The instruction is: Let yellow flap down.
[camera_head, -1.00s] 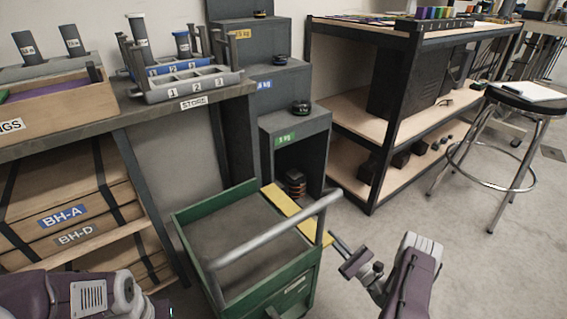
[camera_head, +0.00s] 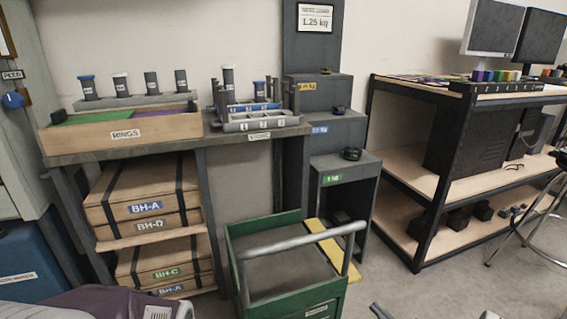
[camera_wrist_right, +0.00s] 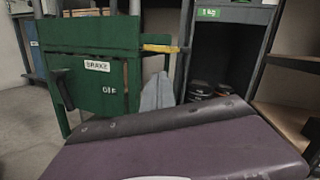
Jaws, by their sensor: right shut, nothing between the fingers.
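The yellow flap (camera_head: 332,247) is a flat strip along the right side of the green cart (camera_head: 238,262). In the right wrist view the flap (camera_wrist_right: 160,48) shows nearly edge-on, sticking out level from the top of the cart's side. My right gripper (camera_head: 380,312) is shut and empty at the bottom edge of the head view, apart from the flap and below and to the right of its near end. Most of it is cut off there. My left gripper is out of view; only part of my left arm shows at bottom left.
A stepped grey stand (camera_head: 345,168) is behind the flap. A black shelf (camera_head: 428,215) stands to the right. A brake label (camera_wrist_right: 97,66) is on the cart's end. Floor is free right of the cart.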

